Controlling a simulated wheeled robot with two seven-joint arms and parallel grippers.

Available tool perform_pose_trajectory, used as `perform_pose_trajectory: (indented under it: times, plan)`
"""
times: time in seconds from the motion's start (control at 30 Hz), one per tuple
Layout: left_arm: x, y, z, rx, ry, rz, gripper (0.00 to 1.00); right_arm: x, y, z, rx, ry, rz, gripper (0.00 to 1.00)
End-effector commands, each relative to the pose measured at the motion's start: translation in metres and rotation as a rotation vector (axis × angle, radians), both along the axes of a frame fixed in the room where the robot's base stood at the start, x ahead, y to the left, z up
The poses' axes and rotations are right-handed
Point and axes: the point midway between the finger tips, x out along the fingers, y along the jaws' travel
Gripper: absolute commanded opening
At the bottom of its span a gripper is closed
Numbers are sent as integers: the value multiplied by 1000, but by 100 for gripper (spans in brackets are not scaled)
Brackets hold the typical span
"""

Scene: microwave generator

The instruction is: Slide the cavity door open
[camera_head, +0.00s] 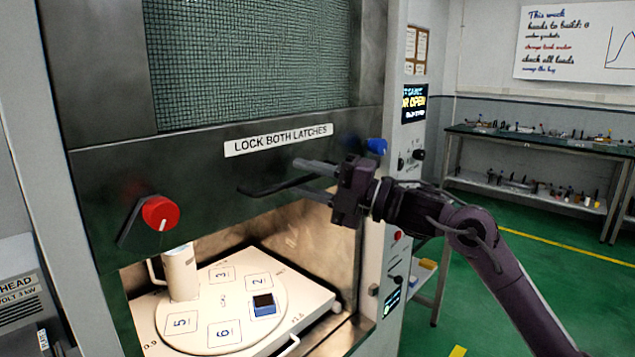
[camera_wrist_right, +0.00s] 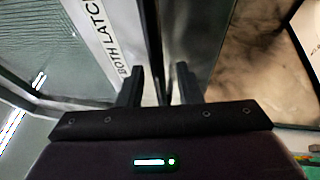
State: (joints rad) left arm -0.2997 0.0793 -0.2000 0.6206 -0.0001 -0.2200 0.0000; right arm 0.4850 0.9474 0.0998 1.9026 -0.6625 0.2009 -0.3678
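The cavity door (camera_head: 215,165) is a dark panel with a mesh window (camera_head: 250,60) and a label reading LOCK BOTH LATCHES (camera_head: 278,140). It is partly raised, with the lit cavity open below it. A red knob (camera_head: 160,212) is at its lower left; a blue knob (camera_head: 376,146) is at the right. My right gripper (camera_head: 315,180) is at the door's lower right, its fingers apart and pointing left around a dark bar (camera_head: 262,190). In the right wrist view the bar (camera_wrist_right: 153,45) runs between the fingers (camera_wrist_right: 160,88); contact is unclear. My left gripper is out of view.
The frame's right post (camera_head: 392,240) holds controls. Benches (camera_head: 540,140) stand at the back right; green floor between is open.

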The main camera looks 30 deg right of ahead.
Motion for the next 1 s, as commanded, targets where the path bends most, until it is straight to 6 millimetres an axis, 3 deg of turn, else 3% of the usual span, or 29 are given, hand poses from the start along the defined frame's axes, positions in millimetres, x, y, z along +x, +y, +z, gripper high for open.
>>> perform_pose_trajectory:
  times: [0.43,0.63,1.0]
  plan:
    - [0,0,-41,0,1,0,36,-44,-41,-16,-1,0,-1,32]
    - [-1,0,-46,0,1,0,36,-54,-50,-15,-1,0,0,32]
    - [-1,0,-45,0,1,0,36,-55,-51,-14,-1,0,0,32]
